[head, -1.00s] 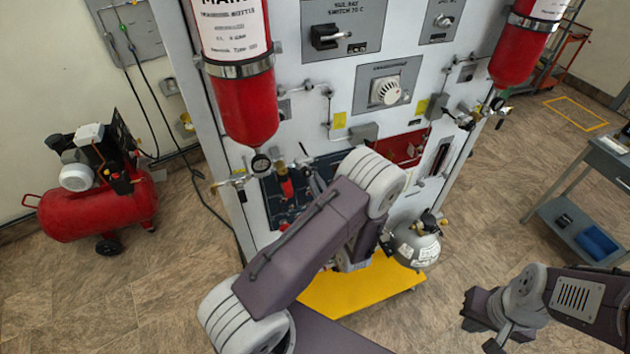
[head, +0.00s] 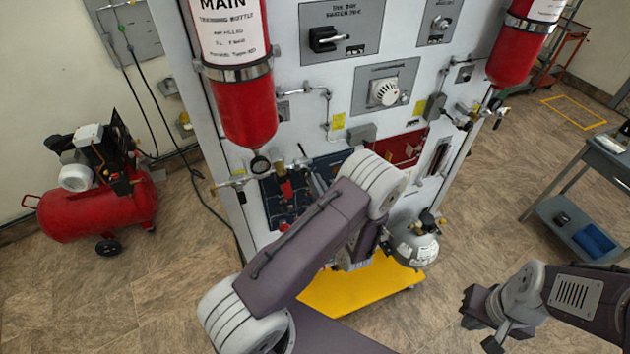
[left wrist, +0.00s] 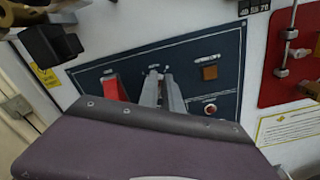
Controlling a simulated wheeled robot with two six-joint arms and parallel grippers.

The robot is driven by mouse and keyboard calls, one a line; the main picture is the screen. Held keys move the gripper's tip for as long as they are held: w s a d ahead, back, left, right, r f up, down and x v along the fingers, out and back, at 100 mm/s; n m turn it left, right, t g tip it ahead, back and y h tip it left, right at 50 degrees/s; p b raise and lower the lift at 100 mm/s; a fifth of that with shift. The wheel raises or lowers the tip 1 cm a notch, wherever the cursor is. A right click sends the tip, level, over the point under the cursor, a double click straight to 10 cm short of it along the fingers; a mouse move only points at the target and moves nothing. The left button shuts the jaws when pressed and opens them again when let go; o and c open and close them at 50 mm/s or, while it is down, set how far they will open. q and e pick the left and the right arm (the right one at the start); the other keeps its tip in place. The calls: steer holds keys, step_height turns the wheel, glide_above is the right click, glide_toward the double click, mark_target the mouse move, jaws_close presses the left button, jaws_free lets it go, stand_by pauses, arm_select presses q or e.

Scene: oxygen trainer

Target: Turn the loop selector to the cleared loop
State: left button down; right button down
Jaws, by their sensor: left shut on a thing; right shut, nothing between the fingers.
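The dark blue panel (head: 270,208) is low on the white cabinet, mostly behind my left arm. The left wrist view shows it close up (left wrist: 225,60), with a red lever (left wrist: 111,86), a brown square knob (left wrist: 209,73) and a small round fitting (left wrist: 210,110). My left gripper (left wrist: 160,82) is between the red lever and the brown knob, its fingers closed on a small part at the panel. That part looks like the loop selector but is largely hidden by the fingers. My right gripper (head: 493,344) is low at the right, shut and empty, away from the cabinet.
Two red bottles (head: 246,110) (head: 511,62) hang on the cabinet. A white dial (head: 384,92) and a black switch (head: 323,39) are higher up. A grey tank (head: 415,246) and a yellow platform (head: 345,288) stand below. A compressor (head: 95,205) is left, a workbench (head: 610,165) right; floor between is open.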

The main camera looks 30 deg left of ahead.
arm_select(q)
steer(key=shift+w+d+m, duration=0.1)
steer(key=shift+m, duration=1.5)
steer(key=shift+f, duration=0.1)
steer(key=c, duration=1.5)
jaws_free()
steer(key=b+v, duration=0.3)
steer(key=v, duration=0.6)
